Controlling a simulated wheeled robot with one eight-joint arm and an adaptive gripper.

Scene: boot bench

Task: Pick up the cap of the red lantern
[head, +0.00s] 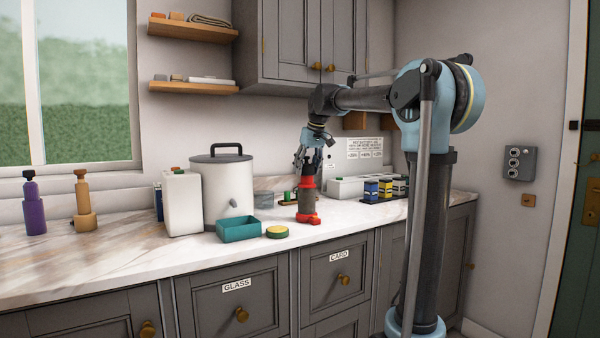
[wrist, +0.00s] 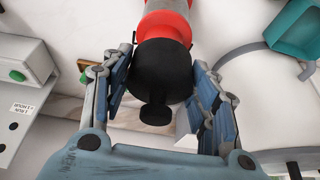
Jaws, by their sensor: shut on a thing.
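The red lantern (head: 307,205) stands upright on the counter, with a red foot, dark middle and red upper part. In the wrist view its red body (wrist: 167,22) lies beyond its cap. The cap (wrist: 160,70) is black and round, with a small knob facing my camera. My gripper (head: 307,165) points down over the lantern's top. In the wrist view my gripper (wrist: 160,92) has its blue fingers on either side of the cap and is shut on it. The cap still looks seated on the lantern. In the head view the fingers mostly hide the cap.
A teal tray (head: 238,230) and a yellow-green round tin (head: 277,232) are left of the lantern. A large white pot (head: 228,190) and a white canister (head: 182,203) stand behind. Small blue and yellow boxes (head: 371,191) sit right. Purple (head: 34,207) and orange (head: 83,205) bottles stand far left.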

